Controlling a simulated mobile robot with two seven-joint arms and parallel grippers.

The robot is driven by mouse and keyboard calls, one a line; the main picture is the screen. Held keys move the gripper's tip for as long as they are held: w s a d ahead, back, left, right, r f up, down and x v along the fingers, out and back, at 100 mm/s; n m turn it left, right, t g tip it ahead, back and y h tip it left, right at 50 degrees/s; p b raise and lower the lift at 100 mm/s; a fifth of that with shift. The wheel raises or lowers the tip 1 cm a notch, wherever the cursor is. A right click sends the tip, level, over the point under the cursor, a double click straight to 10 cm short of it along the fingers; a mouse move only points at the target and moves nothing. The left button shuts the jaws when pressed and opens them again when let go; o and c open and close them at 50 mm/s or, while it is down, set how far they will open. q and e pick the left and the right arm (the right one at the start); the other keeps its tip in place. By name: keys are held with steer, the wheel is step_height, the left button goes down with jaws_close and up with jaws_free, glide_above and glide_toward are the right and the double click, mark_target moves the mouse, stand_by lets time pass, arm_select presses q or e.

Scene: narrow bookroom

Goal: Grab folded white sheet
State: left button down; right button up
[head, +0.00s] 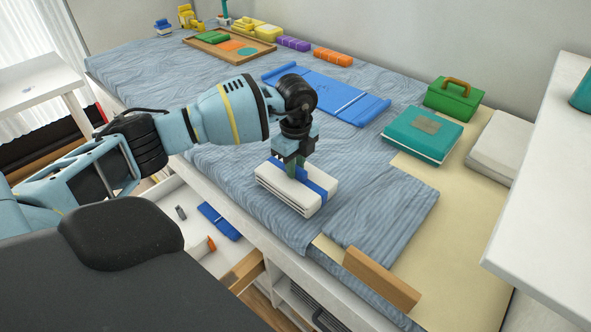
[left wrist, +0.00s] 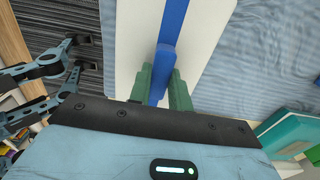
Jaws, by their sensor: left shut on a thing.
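The folded white sheet (head: 284,194) is a flat stacked block with a blue band (head: 316,180) around it, at the front edge of the blue-grey cloth in the head view. My left gripper (head: 294,172) points down over its middle and is shut on the blue band. In the left wrist view, the sheet (left wrist: 205,30) lies beyond the green fingers of the left gripper (left wrist: 160,88), which pinch the raised blue band between them. Whether the sheet touches the cloth is hard to tell. My right gripper is not in the head view.
A teal book (head: 422,134), a green case (head: 454,100) and a white folded item (head: 500,148) stand to the right. A blue tray-like board (head: 326,95) lies behind. A wooden block (head: 381,280) is at the front edge. An open drawer (head: 178,225) is below; a white shelf (head: 545,190) stands right.

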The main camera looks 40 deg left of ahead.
arm_select(q)
steer(key=shift+r, duration=0.95)
steer(key=s+d+r, duration=0.1)
steer(key=s, duration=1.5)
steer(key=shift+d+r, duration=0.15)
steer(key=shift+d, duration=0.2)
